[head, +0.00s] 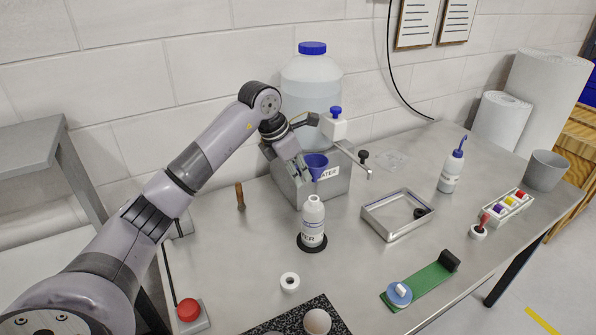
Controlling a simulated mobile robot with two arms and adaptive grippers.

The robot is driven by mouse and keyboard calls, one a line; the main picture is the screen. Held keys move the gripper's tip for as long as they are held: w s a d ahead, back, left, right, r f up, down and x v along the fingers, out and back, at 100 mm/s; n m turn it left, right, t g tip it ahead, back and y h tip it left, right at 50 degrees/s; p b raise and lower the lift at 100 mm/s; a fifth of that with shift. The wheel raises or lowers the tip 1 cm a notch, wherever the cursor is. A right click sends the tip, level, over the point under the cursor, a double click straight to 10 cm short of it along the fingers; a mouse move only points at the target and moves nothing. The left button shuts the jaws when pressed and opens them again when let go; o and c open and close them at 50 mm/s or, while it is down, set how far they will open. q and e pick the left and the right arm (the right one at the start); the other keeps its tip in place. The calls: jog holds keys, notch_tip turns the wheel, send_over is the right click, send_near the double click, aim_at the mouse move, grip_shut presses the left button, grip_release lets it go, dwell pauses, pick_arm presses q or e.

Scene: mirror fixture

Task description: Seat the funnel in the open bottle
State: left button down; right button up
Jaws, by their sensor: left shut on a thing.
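The blue funnel (316,163) is held above and slightly right of the open bottle, apart from it, with its cone upward and its stem pointing down. My left gripper (304,166) is shut on the funnel at its left side; the fingertips are small here. The white open bottle (312,222) stands upright on a dark round base (311,243), its neck uncovered. My right gripper is not in view.
A metal tray (383,233) is to the right. A white ring (290,282) and a dark speckled slab (335,318) lie in front. A wooden-handled tool (240,197) stands left.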

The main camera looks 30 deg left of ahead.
pick_arm(q)
jog(key=shift+w, duration=0.1)
jog(key=shift+w+f+b, duration=0.1)
jog(key=shift+f+b, duration=0.3)
jog(key=shift+f, duration=0.2)
notch_tip(320, 180, down, 4)
jog(key=b, duration=0.3)
jog(key=shift+f, duration=0.1)
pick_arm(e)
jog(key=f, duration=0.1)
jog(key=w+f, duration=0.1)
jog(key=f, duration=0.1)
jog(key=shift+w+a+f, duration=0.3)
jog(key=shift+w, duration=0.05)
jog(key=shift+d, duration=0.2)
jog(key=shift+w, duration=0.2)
pick_arm(q)
jog(key=shift+f, duration=0.35)
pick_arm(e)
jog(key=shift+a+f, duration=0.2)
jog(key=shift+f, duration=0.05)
pick_arm(q)
jog(key=shift+f+b, duration=0.8)
jog(key=shift+f, duration=0.05)
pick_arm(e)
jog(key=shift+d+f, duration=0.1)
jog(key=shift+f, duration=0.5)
